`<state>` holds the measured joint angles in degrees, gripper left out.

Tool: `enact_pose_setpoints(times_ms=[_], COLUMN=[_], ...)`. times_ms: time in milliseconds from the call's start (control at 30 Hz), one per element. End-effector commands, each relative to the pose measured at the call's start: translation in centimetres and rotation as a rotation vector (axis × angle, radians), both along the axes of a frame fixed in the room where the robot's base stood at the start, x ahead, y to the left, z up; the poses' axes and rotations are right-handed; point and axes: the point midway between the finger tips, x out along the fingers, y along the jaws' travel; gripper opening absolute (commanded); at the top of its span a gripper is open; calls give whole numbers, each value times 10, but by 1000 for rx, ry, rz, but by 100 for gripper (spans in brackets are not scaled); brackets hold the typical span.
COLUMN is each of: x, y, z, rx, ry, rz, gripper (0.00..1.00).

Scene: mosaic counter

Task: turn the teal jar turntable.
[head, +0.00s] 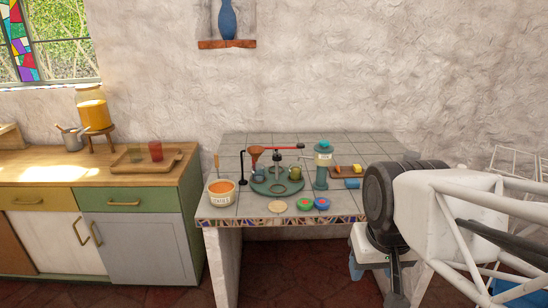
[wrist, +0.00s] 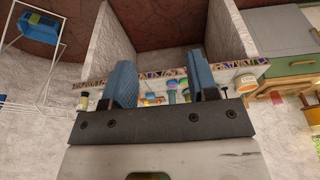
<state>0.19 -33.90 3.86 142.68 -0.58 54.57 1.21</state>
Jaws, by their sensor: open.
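The teal turntable (head: 273,191) is a round, low disc on the grey tiled counter in the head view. A copper-coloured cup (head: 257,152) and a green mug (head: 295,173) appear on or over it, with a post carrying a red-tipped arm (head: 288,147). A teal cylinder with a pale top (head: 322,168) stands at its right edge. My gripper is open and empty in the wrist view (wrist: 160,64), its two blue fingers wide apart. My arm is at the right in the head view, well away from the turntable. In the wrist view the turntable is not clearly distinguishable.
A white bowl of orange contents (head: 221,192) stands left of the turntable, beside a black hooked stand (head: 242,170). A round coaster (head: 277,207) and two small bowls (head: 305,204) sit in front. A blue cylinder (head: 352,184) lies right. Rear tiles look clear.

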Motion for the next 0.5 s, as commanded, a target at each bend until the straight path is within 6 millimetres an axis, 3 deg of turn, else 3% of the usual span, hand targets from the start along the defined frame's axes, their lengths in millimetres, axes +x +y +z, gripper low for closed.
enact_pose_setpoints(times_ms=[500], x=[114], y=[10], z=[51], rx=[5], ry=[39], rz=[4], gripper=[54])
